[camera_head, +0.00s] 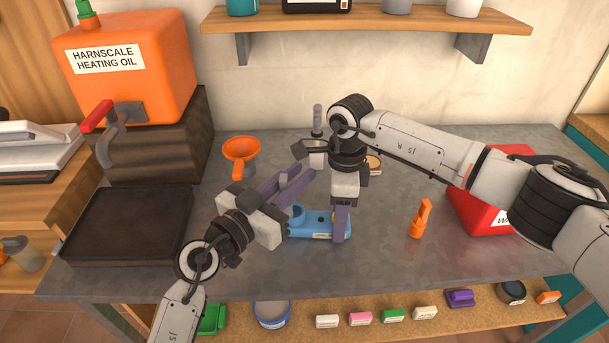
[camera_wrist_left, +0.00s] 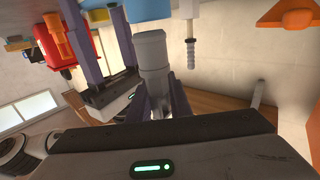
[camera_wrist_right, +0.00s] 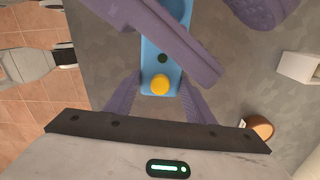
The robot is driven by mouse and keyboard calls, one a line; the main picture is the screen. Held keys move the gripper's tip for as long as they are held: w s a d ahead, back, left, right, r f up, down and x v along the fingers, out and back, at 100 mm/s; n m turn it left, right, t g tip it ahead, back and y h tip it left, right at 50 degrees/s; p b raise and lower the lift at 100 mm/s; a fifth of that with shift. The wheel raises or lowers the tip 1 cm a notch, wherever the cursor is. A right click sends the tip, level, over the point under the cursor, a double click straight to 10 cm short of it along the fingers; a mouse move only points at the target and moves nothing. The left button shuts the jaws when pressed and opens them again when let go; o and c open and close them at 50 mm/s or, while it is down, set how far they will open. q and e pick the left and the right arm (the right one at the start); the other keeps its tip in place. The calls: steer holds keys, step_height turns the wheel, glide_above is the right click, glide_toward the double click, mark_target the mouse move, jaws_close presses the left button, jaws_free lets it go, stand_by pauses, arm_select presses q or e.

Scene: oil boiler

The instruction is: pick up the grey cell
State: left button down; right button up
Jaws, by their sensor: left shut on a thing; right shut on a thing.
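The grey cell (camera_wrist_left: 152,55), a stepped grey cylinder, sits between the purple fingers of my left gripper in the left wrist view. My left gripper (camera_head: 302,174) is shut on it, above the worktop in the head view, where my right arm partly hides the fingertips. The blue holder (camera_head: 310,222) lies on the worktop. It shows in the right wrist view (camera_wrist_right: 152,50) with a yellow button (camera_wrist_right: 160,84) at its near end. My right gripper (camera_head: 341,232) points down and is shut on the blue holder, with one finger on each side of it.
An orange funnel (camera_head: 240,152) stands behind my left gripper. A black tray (camera_head: 125,225) and orange oil tank (camera_head: 130,60) are at the left. A small orange part (camera_head: 420,218) and red box (camera_head: 472,212) are at the right. A wooden shelf (camera_head: 370,22) hangs behind.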

arm_select(q)
steer(key=v, duration=1.5)
steer(key=shift+a+r, duration=0.15)
steer(key=shift+a, duration=0.1)
steer(key=shift+s, duration=0.1)
arm_select(e)
steer(key=o, duration=1.2)
steer(key=shift+o, duration=0.2)
step_height(320, 180, up, 12)
steer(key=shift+w, duration=0.2)
